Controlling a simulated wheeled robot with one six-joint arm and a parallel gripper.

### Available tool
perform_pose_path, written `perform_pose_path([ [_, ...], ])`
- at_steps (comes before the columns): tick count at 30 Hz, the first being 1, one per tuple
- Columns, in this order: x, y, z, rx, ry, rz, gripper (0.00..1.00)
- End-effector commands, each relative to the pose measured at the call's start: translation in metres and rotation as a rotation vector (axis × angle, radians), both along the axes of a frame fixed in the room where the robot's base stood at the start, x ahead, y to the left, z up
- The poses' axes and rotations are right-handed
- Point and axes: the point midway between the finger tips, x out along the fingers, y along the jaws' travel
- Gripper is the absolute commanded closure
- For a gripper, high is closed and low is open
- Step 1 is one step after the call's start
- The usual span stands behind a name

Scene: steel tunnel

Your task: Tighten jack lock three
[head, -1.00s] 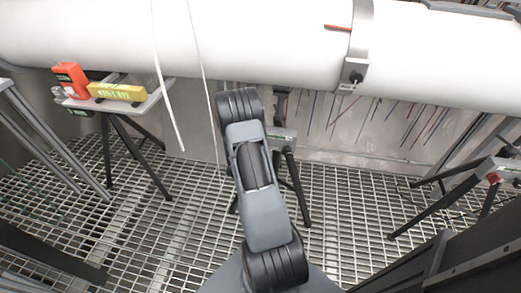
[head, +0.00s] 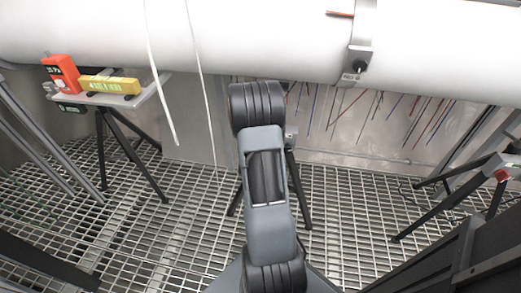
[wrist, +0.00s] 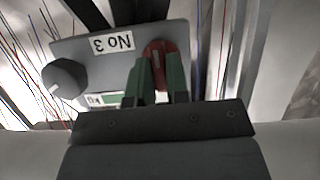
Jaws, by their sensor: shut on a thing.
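In the wrist view, a grey panel (wrist: 108,62) carries a white "No 3" label (wrist: 113,43), seen upside down. A red lock knob (wrist: 154,47) with a pale mark sits on the panel to the right of the label. My gripper (wrist: 158,66), with green fingers, is shut on the red knob, one finger on each side. A black round knob (wrist: 64,77) with a pale pointer line is on the panel's left. In the head view, my arm hides my gripper and most of this panel.
A side stand (head: 150,92) at left holds an orange device (head: 60,72) and a yellow level (head: 110,85). Thin white cords (head: 160,80) hang nearby. Grating floor (head: 190,225) is open at left.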

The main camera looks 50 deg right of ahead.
Motion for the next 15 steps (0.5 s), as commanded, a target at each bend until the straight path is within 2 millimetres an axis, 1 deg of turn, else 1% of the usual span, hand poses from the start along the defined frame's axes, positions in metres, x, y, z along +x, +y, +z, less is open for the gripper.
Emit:
perform_pose_path([
  [15, -0.0014, -0.0003, -0.0007, 0.022, -0.030, -0.002, 1.00],
])
